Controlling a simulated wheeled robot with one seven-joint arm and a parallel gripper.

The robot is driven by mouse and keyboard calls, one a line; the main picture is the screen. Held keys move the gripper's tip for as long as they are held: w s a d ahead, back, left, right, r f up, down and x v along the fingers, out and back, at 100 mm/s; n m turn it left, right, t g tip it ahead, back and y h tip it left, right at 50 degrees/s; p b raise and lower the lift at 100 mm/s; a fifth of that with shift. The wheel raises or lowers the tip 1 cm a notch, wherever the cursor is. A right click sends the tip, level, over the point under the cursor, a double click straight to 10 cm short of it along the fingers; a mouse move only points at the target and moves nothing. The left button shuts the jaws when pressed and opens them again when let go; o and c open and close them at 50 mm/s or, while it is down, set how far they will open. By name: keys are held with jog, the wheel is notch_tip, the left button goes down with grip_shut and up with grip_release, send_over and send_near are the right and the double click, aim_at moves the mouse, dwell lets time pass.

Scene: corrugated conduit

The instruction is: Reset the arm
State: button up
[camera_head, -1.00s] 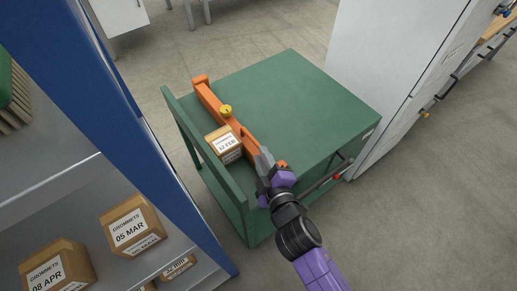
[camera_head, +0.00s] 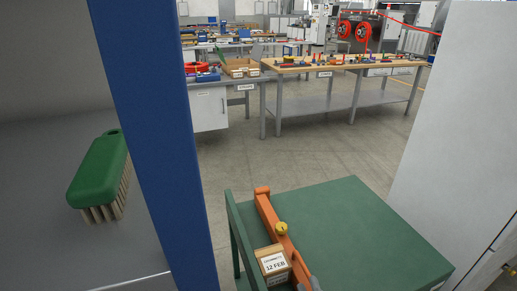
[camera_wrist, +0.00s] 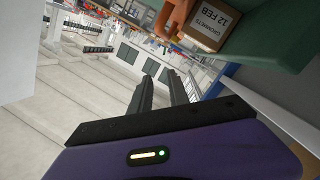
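My gripper (camera_wrist: 160,88) shows in the wrist view as two dark fingers with a gap between them and nothing held. In the head view only a grey bit of it shows at the bottom edge, beside the orange bar (camera_head: 268,212); the rest of my arm is out of frame. A cardboard box marked 12 FEB (camera_head: 273,266) sits between the bar and the cart's raised left side. The box also shows at the top of the wrist view (camera_wrist: 213,22).
A blue upright (camera_head: 150,130) and a shelf with a green brush (camera_head: 100,172) stand at the left. A tall white cabinet (camera_head: 450,120) stands at the right. Workbenches (camera_head: 335,68) are at the back. The floor between is clear.

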jog(key=s+d+r+m, duration=0.2)
jog(key=s+m, duration=0.1)
jog(key=s, duration=0.7)
jog(key=s+d+r+m+g+h, duration=0.1)
jog(key=s+d+r+m, duration=0.1)
jog(key=s, duration=0.9)
jog(key=s+d+r+m+g, duration=0.1)
jog(key=s+d+r+m, duration=0.1)
jog(key=s, duration=0.9)
jog(key=shift+d+m, duration=0.9)
jog(key=shift+m, duration=0.3)
jog(key=shift+s, duration=0.1)
